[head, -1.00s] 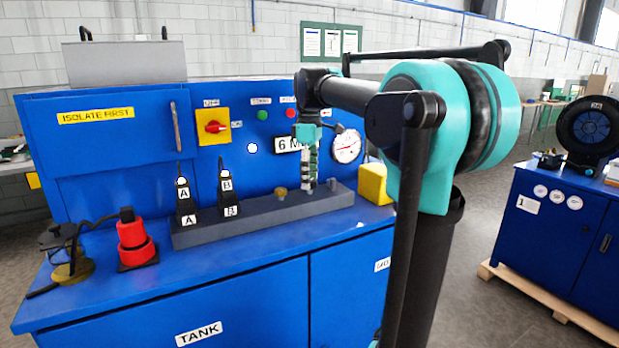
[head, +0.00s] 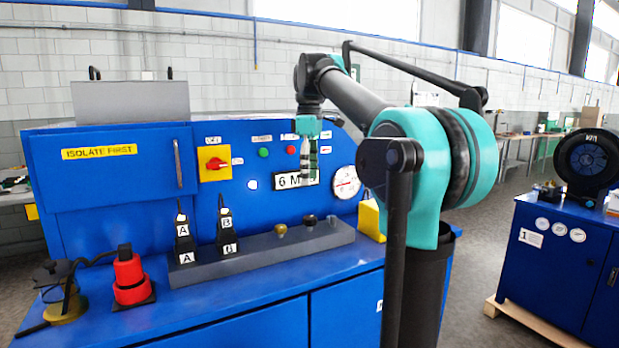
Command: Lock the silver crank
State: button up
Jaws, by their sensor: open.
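I cannot make out a part that is clearly a silver crank. A slim silver upright handle (head: 178,163) sits on the blue door at the left. A grey rail (head: 245,262) on the bench carries black levers marked A (head: 183,238) and B (head: 226,232), a brass knob (head: 281,230) and a dark knob (head: 310,220). My gripper (head: 308,180) points down, open, in the air above the right part of the rail, in front of the "6 M" label (head: 288,182). It appears empty and apart from the knobs.
A red switch on a yellow plate (head: 214,162) and a gauge (head: 345,182) are on the blue panel. A red cylinder (head: 130,278) stands at the bench's left, a yellow block (head: 371,218) at the right. The bench front strip (head: 230,308) is clear.

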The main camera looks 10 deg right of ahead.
aim_at(331, 219)
jog(key=k, duration=1)
